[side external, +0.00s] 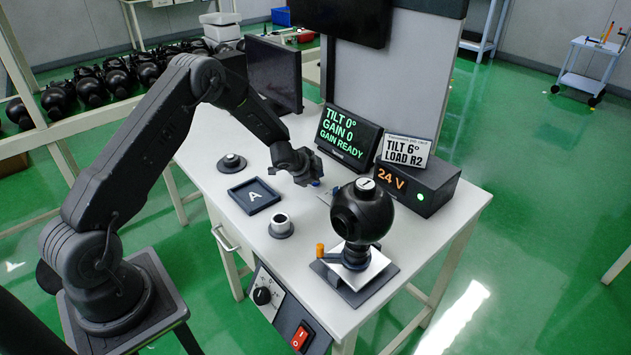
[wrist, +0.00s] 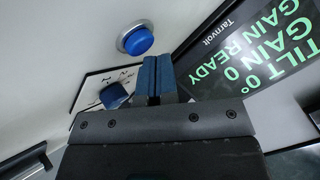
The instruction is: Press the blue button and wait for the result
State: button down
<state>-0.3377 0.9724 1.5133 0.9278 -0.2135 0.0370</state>
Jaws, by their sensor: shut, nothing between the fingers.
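The blue button (wrist: 138,41) is a round blue cap in a pale ring, at the upper middle of the wrist view. My gripper (wrist: 158,78) is shut and empty, its blue-grey fingertips just below and right of the button, apart from it in the picture. In the side view my gripper (side external: 312,183) is low over the table, in front of the display, and largely hides the button. The display (side external: 348,137) reads "TILT 0°, GAIN 0, GAIN READY" in green; part of this text also shows in the wrist view (wrist: 250,60).
A blue knob (wrist: 113,95) on a marked plate lies left of my fingers. A black ball camera (side external: 362,212) stands on a mount at the right. A "24 V" box (side external: 415,187) carries a "TILT 6° LOAD R2" card (side external: 406,151). A tray marked A (side external: 254,196) lies left.

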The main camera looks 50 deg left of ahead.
jog(key=shift+f, duration=0.45)
dwell(0.5)
jog(key=shift+r, duration=0.85)
jog(key=shift+r, duration=2.55)
